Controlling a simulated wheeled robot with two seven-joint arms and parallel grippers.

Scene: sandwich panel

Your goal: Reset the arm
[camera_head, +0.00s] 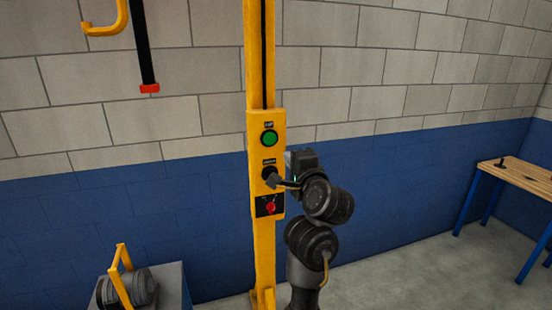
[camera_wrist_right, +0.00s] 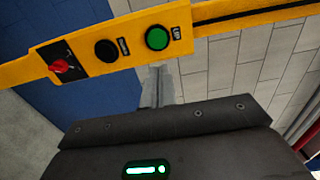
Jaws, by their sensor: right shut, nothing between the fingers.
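My right arm rises from the bottom of the head view. Its right gripper (camera_head: 276,181) is shut and empty, its tip in front of the yellow control panel (camera_head: 281,136) beside the black button (camera_head: 269,172). I cannot tell whether it touches the panel. In the wrist view the narrow grey shut fingers (camera_wrist_right: 159,84) point toward the panel's edge (camera_wrist_right: 201,45), near the green button (camera_wrist_right: 157,39) and the black button (camera_wrist_right: 106,51). The red knob (camera_wrist_right: 61,66) is farther left. My left gripper is not in view.
The panel is on a yellow post (camera_head: 265,245). A grey machine with a yellow handle (camera_head: 122,258) stands at lower left. A black bar with a red end (camera_head: 149,88) and a yellow hook (camera_head: 103,28) hang at upper left. A wooden-topped bench (camera_head: 525,174) stands at right.

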